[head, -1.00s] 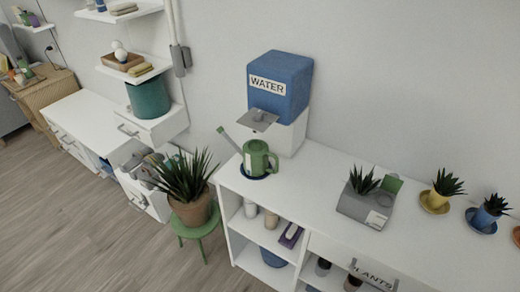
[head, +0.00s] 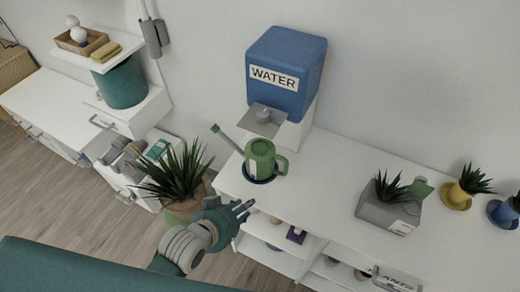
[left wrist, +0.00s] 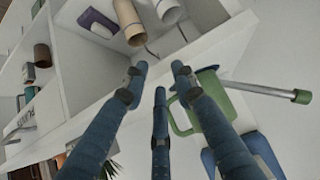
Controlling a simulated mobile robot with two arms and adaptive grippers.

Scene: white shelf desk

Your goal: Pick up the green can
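In the left wrist view the can (left wrist: 208,118) is at the right, partly hidden behind a finger. My left gripper (head: 243,208) is in front of the desk edge, below and a little left of the can, apart from it. In the left wrist view its fingers (left wrist: 158,80) are spread with nothing between them. My right gripper is not in view.
The blue water dispenser (head: 286,72) stands behind the can. A spiky potted plant (head: 177,178) is close left of my gripper. A grey planter (head: 389,209) stands farther right; the desk top between is clear.

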